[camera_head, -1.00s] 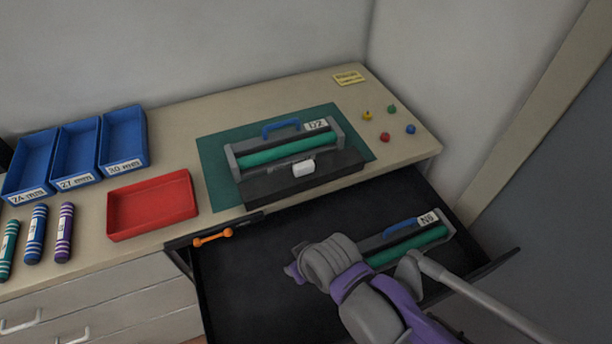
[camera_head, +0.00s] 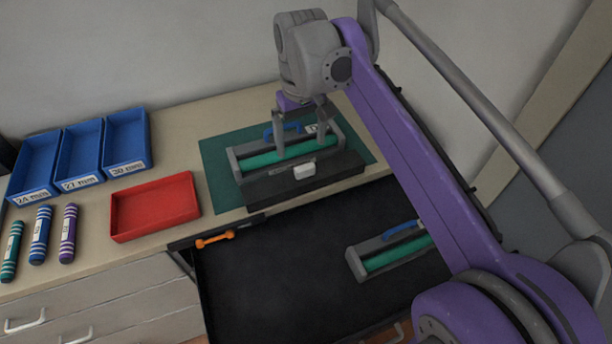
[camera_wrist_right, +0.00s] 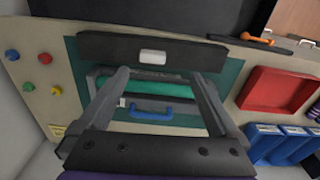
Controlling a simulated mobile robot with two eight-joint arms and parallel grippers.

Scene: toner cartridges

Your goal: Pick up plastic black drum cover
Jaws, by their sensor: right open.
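The black drum cover (camera_head: 335,172) is a long dark bar with a white tab, along the front of a grey cartridge (camera_head: 236,160) with a green roller and blue handle on the green mat (camera_head: 218,178). In the right wrist view the cover (camera_wrist_right: 105,48) lies across the top, its white tab (camera_wrist_right: 153,57) facing me. My right gripper (camera_head: 300,145) is open and empty above the cartridge. In the wrist view its fingertips (camera_wrist_right: 158,77) straddle the roller, close beside the cover; contact cannot be told. My left gripper is not in view.
A second cartridge (camera_head: 392,257) lies in the open black drawer (camera_head: 270,270). An orange tool (camera_head: 214,238) lies on the drawer's edge. A red tray (camera_head: 152,207), blue bins (camera_head: 82,152) and striped cylinders (camera_head: 39,235) are at left. The wall is close behind.

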